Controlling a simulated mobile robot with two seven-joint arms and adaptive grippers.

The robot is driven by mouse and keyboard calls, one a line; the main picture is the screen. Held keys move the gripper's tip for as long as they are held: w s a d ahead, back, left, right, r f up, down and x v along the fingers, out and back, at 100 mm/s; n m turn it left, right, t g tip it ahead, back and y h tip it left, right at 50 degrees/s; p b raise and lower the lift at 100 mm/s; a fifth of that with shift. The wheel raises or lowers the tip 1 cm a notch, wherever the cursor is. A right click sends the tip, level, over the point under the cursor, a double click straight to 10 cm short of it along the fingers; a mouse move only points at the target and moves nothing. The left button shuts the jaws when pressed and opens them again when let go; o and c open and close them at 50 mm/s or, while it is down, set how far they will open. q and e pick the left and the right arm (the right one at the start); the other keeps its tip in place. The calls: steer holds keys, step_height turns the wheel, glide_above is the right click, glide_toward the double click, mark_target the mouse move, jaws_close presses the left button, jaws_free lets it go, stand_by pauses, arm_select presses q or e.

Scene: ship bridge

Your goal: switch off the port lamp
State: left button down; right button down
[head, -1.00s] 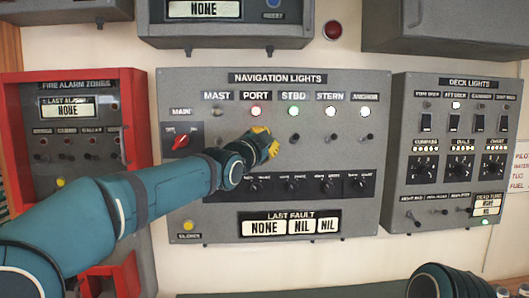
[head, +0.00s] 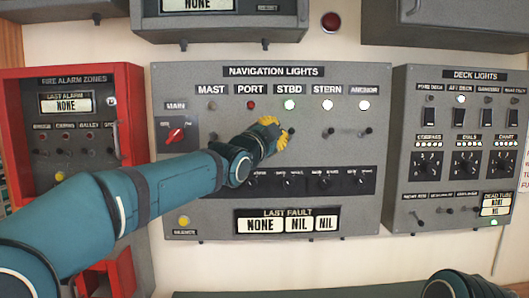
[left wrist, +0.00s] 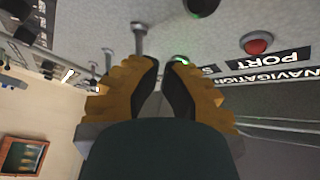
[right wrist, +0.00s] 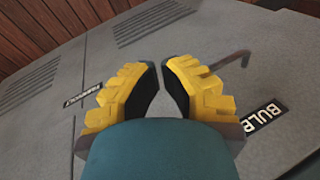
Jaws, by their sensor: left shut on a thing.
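The port lamp (head: 251,105) is dark red and unlit, under the PORT label on the navigation lights panel (head: 225,215). It also shows in the left wrist view (left wrist: 258,43). My left gripper (head: 280,133) is at the panel, below and right of the port lamp, close to the starboard switch. It hides the port switch in the head view. In the left wrist view its fingers (left wrist: 162,68) are nearly together; what is between them is hidden. My right gripper (right wrist: 161,75) is open and empty, its fingertips apart, over a grey surface.
The mast lamp is dark. Rotary knobs lie below. The deck lights panel (head: 400,150) is at right, the red-framed fire alarm panel (head: 135,85) at left.

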arm_select(q)
steer(key=w+f+b+v, duration=0.1)
steer(key=b+v, duration=0.1)
steer(key=v, duration=0.7)
steer(key=shift+a+f, duration=0.3)
steer(key=shift+a, duration=0.05)
